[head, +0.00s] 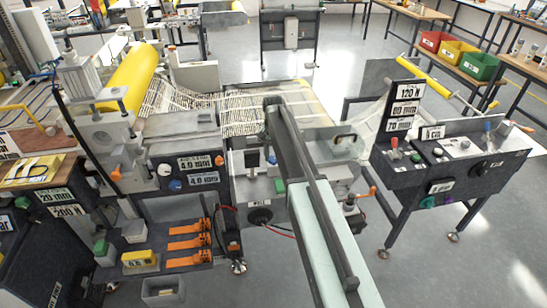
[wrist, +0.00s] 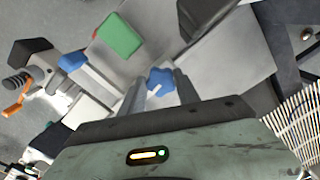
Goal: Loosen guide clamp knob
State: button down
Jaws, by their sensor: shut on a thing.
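A blue star-shaped knob with a pale pointer mark (wrist: 161,76) stands on a grey metal block in the wrist view. My gripper (wrist: 160,84) is shut on this knob, with one grey finger on each side of it. In the head view my arm reaches over the middle of the machine and hides the fingers and the held knob. A second blue knob (wrist: 72,62) sits to the left at the end of a pale bar, apart from my gripper. No label that names the clamp is readable in the wrist view.
A green block (wrist: 120,35) lies near the knob. An orange-handled crank (wrist: 17,103) is at the far left. Mesh web (wrist: 297,122) shows at right.

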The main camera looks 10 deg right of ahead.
jog(key=n, duration=0.8)
jog(key=shift+d+n, duration=0.15)
jog(key=shift+n, duration=0.25)
jog(key=n, duration=0.4)
jog(key=shift+d, duration=0.1)
jog(key=shift+w+n, duration=0.1)
jog(key=shift+n, duration=1.7)
jog(key=c, duration=0.9)
grip_release()
